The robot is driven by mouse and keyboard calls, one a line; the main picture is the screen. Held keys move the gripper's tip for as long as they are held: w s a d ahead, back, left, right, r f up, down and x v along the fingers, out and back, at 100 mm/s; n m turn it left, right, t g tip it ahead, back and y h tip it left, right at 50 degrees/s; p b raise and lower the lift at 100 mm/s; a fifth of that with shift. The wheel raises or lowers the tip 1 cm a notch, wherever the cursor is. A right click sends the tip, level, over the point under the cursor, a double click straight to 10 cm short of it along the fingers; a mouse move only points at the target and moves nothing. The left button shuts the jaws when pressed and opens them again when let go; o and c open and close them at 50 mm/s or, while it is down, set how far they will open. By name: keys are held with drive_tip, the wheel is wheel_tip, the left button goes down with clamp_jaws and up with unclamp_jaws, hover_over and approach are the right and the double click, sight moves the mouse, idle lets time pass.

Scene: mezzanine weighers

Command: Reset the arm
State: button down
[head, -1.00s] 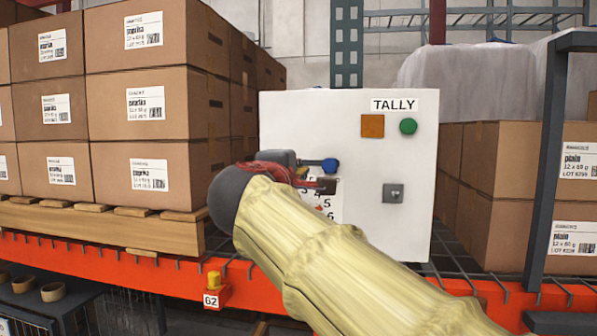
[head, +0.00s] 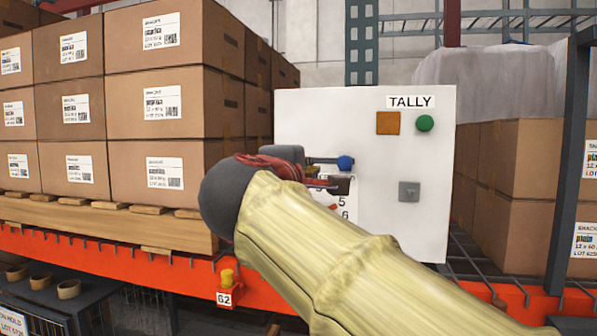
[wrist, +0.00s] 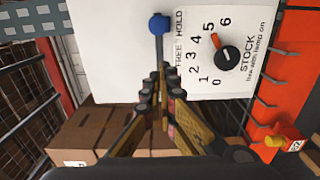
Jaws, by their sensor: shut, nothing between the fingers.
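My gripper (head: 322,182) is in front of the white TALLY panel (head: 430,200), mostly hidden behind my own arm in the head view. In the wrist view my gripper (wrist: 160,78) has its fingers drawn together with nothing held. A lever with a blue knob (wrist: 159,24) sits on the panel beside the words FREE and HOLD, above the fingertips in that picture. The blue knob also shows in the head view (head: 345,162). A black STOCK dial (wrist: 228,58) with a red pointer and numbers is to the right of the fingers.
The panel carries an orange square (head: 388,123), a green button (head: 425,123) and a grey switch (head: 409,192). Stacked cartons (head: 160,105) stand left and more cartons (head: 515,180) right. A grey post (head: 568,170) and an orange beam (head: 130,260) border the area.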

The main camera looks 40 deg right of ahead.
drive_tip(key=a+f+m+g+y+b, duration=0.1)
drive_tip(key=a+f+y, duration=0.2)
drive_tip(key=f, duration=0.9)
drive_tip(key=a+f+m+g+y+b, duration=0.1)
drive_tip(key=a+f+m+y, duration=0.15)
drive_tip(key=f, duration=0.95)
drive_tip(key=s+a+f+m+g+y+b, duration=0.1)
drive_tip(key=s+a+f+y+b, duration=0.2)
drive_tip(key=f, duration=1)
drive_tip(key=s+a+f+m+g+y+b, duration=0.1)
drive_tip(key=s+a+f+b, duration=0.5)
drive_tip(key=f, duration=0.8)
drive_tip(key=s+a+f+m+g+y+b, duration=0.1)
drive_tip(key=s+a+f+y+b, duration=0.3)
drive_tip(key=f, duration=0.9)
drive_tip(key=s+a+m+b, duration=0.1)
drive_tip(key=s, duration=0.1)
drive_tip(key=shift+s+f+y+b, duration=0.15)
drive_tip(key=shift+s+y+b, duration=0.15)
drive_tip(key=shift+s+y, duration=0.1)
